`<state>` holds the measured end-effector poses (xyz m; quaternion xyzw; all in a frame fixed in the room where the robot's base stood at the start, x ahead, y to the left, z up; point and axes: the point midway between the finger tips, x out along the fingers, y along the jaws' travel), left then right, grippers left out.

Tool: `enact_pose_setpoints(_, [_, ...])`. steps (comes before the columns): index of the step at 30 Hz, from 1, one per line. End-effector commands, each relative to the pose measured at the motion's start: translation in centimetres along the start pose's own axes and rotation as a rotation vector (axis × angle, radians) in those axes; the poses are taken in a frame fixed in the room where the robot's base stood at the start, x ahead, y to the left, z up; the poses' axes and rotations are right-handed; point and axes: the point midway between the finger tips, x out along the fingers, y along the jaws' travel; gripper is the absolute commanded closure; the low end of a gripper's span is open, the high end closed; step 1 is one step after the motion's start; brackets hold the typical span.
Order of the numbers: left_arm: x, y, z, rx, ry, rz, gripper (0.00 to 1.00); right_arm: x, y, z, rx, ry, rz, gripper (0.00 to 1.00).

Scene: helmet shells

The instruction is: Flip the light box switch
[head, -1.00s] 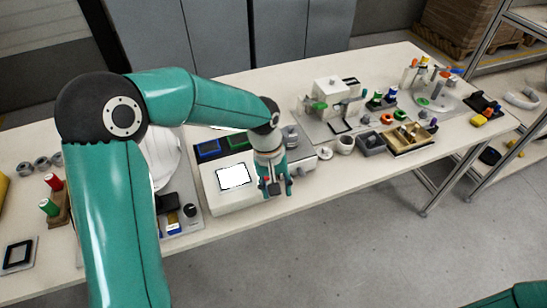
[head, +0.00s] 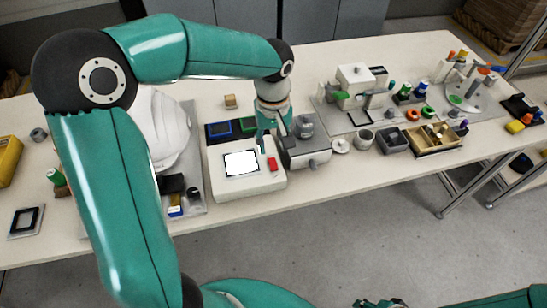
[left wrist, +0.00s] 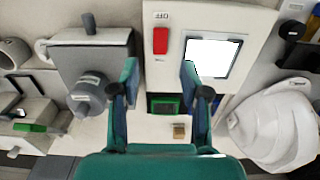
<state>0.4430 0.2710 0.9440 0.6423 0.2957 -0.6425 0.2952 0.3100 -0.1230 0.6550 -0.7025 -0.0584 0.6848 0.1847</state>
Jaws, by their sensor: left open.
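The light box (head: 246,190) is a white box near the table's front edge, with a bright white panel (head: 241,163) on top. Its red switch (head: 272,163) sits right of the panel. In the left wrist view the red switch (left wrist: 160,40) lies left of the bright panel (left wrist: 212,57). My left gripper (head: 270,139) is open and empty at the box's back right, behind the switch. Its two fingers show in the left wrist view (left wrist: 160,76), apart, with the switch beyond the gap between them. A small part of what seems my right gripper (head: 380,302) shows at the bottom edge.
A grey machine (head: 304,150) stands close on the light box's right. Blue and green bins (head: 232,128) are behind it. A white helmet shell (head: 160,130) is on its left. A small wooden block (head: 231,101) lies farther back.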

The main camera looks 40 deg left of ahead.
Motion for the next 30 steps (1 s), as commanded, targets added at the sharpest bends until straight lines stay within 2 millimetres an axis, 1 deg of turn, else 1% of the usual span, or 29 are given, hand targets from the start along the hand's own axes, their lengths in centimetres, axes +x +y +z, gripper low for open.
enact_pose_setpoints(1, [1.2, -0.1, 0.1, 0.001, -0.005, -0.004, 0.54, 0.0, 0.0, 0.0, 0.0, 0.0, 0.0, 0.6])
enact_pose_setpoints(3, [2.6, -0.1, 0.1, 0.0, -0.005, -0.004, 0.54, 0.0, 0.0, 0.0, 0.0, 0.0, 0.0, 0.6])
enact_pose_setpoints(6, [4.3, -0.1, 0.1, 0.0, -0.004, -0.003, 0.54, 0.0, 0.0, 0.0, 0.0, 0.0, 0.0, 0.6])
enact_pose_setpoints(10, [5.8, 0.0, 0.0, 0.0, -0.002, -0.001, 0.54, -0.1, 0.0, 0.0, 0.0, 0.0, 0.0, 0.6])
enact_pose_setpoints(15, [6.7, 0.0, 0.0, 0.0, -0.001, 0.001, 0.54, -0.1, 0.0, 0.0, 0.0, 0.0, 0.0, 0.6])
enact_pose_setpoints(23, [6.8, 0.0, 0.0, -0.001, -0.001, 0.001, 0.54, -0.1, 0.0, 0.0, 0.0, 0.0, 0.0, 0.6])
enact_pose_setpoints(26, [6.8, 0.0, 0.0, -0.001, -0.001, 0.001, 0.69, -0.1, 0.0, 0.0, 0.0, 0.0, 0.0, 0.6])
enact_pose_setpoints(30, [6.8, -0.1, 0.0, -0.001, -0.001, 0.001, 0.93, -0.1, 0.0, 0.0, 0.0, 0.0, 0.0, 0.6])
